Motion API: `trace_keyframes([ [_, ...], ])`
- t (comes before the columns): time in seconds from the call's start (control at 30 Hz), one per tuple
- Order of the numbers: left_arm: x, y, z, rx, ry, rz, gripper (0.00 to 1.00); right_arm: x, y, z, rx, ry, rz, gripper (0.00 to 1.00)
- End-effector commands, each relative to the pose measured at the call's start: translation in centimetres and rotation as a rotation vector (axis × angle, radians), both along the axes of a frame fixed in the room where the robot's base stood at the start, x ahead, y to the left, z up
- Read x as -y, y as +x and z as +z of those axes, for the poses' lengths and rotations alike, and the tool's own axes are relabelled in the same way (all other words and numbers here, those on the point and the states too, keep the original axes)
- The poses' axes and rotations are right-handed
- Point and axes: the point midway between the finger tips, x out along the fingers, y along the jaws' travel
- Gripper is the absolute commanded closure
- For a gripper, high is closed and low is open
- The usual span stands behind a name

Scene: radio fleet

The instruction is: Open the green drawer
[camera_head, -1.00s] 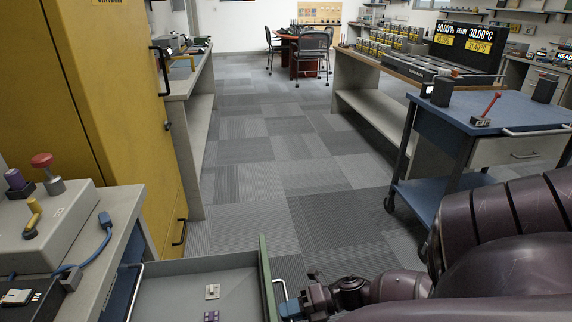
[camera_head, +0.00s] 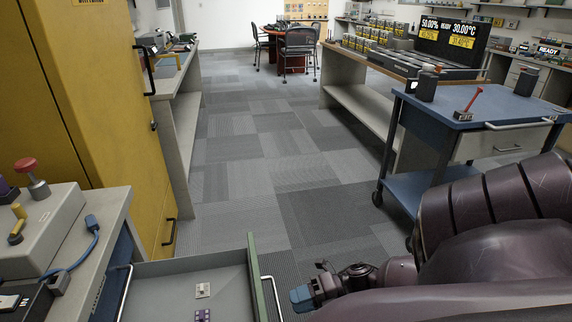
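The green-fronted drawer (camera_head: 256,277) is pulled out at the bottom of the head view, its grey inside showing. A metal bar handle (camera_head: 271,298) sits on the outer side of the green front. A small pale item (camera_head: 203,290) and a small purple item (camera_head: 203,314) lie in the drawer. My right gripper (camera_head: 301,298) is just right of the handle with a visible gap between them. Its blue fingertips point left toward the handle, and I cannot tell whether they are open or shut. My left gripper is not in view.
A grey workbench (camera_head: 104,222) with a control box (camera_head: 43,232) stands at left, beside a tall yellow cabinet (camera_head: 125,120). A blue cart (camera_head: 478,112) stands at right, near my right arm. The carpeted floor (camera_head: 265,150) between them is clear.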

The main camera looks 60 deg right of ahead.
Motion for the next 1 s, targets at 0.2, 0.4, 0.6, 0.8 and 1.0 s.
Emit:
trace_keyframes([
  [0.2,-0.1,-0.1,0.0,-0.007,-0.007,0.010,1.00,2.2,-2.7,0.8,0.001,-0.002,-0.001,0.64],
  [0.4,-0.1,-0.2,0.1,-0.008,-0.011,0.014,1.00,3.1,-3.8,1.1,0.001,-0.002,0.000,0.64],
  [0.6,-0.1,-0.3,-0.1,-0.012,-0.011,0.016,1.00,3.2,-4.0,1.1,0.001,-0.001,0.000,0.64],
  [0.8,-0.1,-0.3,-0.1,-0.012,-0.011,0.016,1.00,3.2,-4.0,1.1,0.001,-0.001,0.000,0.64],
  [1.0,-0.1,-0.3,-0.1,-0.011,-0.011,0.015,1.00,3.2,-4.0,1.1,0.001,-0.001,0.000,0.64],
])
